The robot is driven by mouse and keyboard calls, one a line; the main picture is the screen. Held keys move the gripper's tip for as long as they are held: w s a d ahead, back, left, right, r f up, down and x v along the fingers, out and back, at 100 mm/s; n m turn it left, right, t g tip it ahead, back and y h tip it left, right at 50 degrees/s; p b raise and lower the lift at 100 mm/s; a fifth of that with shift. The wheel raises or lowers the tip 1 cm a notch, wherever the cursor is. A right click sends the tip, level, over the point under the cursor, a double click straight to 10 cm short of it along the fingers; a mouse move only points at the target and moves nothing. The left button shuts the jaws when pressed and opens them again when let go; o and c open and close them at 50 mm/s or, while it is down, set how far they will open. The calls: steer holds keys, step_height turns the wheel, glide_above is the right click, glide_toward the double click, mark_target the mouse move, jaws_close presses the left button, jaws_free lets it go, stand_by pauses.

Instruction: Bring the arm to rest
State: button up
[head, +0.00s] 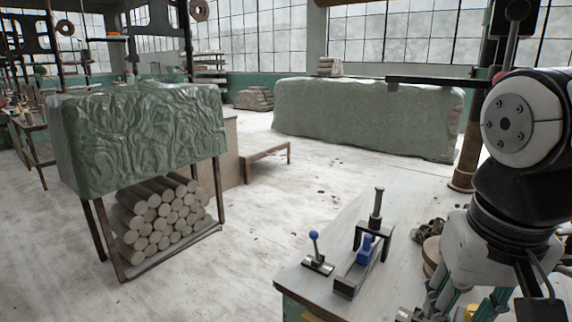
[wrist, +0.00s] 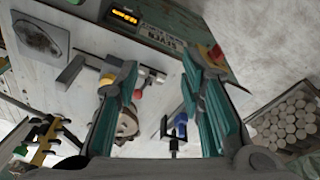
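My arm comes down the right side of the head view. My gripper (head: 462,304) is at its lower end, at the bottom edge of that view and partly cut off. In the wrist view my gripper (wrist: 158,72) shows two teal fingers spread wide apart with a gap between them. I see nothing held; the tabletop and its tools show beyond the fingers. The gripper is over or beside the workbench (head: 335,228); its exact height is unclear.
On the bench stand a blue-knobbed lever (head: 316,250), a clamp-like tool (head: 372,232) with a blue part, and a dark clump of trimmings (head: 430,232). A draped rack with stacked clay logs (head: 155,215) stands left. Open floor (head: 265,215) lies between.

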steer(key=s+a+f+n, duration=0.1)
steer(key=s+f+n, duration=0.15)
steer(key=s, duration=0.75)
step_height(320, 180, up, 15)
steer(key=t+p, duration=0.2)
steer(key=p, duration=1.2)
steer(key=shift+w+f+y, duration=0.15)
steer(key=shift+w+y, duration=0.1)
steer(key=shift+y, duration=0.15)
